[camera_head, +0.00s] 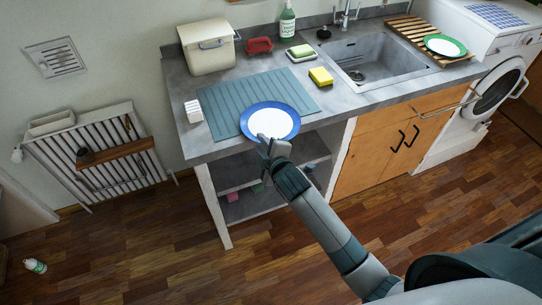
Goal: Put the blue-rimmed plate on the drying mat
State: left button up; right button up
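The blue-rimmed plate (270,121), white in the middle, lies roughly level over the front right part of the ribbed grey-green drying mat (225,106). Its near rim reaches past the mat's front edge towards the counter's edge. I cannot tell whether it rests fully on the mat or is held slightly above it. My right gripper (267,144) is at the plate's near rim, with a fingertip overlapping the rim in the picture. Its fingers are too small to tell whether they are shut on the rim. My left gripper is not in view.
A yellow sponge (320,76), a green soap dish (300,51), a soap bottle (287,20), a red item (259,46) and a cream bin (207,46) stand around the mat. A small white block (194,111) is left. The sink (368,62) and a rack with a green-rimmed plate (445,46) are right.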

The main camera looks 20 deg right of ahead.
jog(key=b+v, duration=0.2)
jog(key=v, duration=0.9)
dwell(0.6)
jog(key=s+d+f+m+g, duration=0.1)
jog(key=s+f+g, duration=0.1)
jog(key=f, duration=1)
jog(key=s+f+m+g, duration=0.1)
jog(key=f+m+g, duration=0.1)
jog(key=f, duration=1)
jog(key=s+d+f+m+g, duration=0.1)
jog(key=s+f, duration=0.4)
jog(key=f, duration=0.3)
jog(key=s+d+f+m+g, duration=0.1)
jog(key=s+f+g, duration=0.1)
jog(key=s+f, duration=0.5)
jog(key=s+d+f+m+g, duration=0.1)
jog(key=s+f+m+g, duration=0.1)
jog(key=s+f, duration=0.4)
jog(key=s+d+f+m+g, duration=0.1)
jog(key=s+f, duration=0.6)
jog(key=s, duration=0.9)
jog(key=s+d+f+m+g, duration=0.1)
jog(key=s+f+m+g, duration=0.1)
jog(key=s+f, duration=0.5)
jog(key=s+m, duration=0.1)
jog(key=s, duration=0.3)
jog(key=shift+s+g, duration=0.3)
jog(key=shift+s, duration=0.05)
jog(key=shift+d, duration=0.1)
grip_shut()
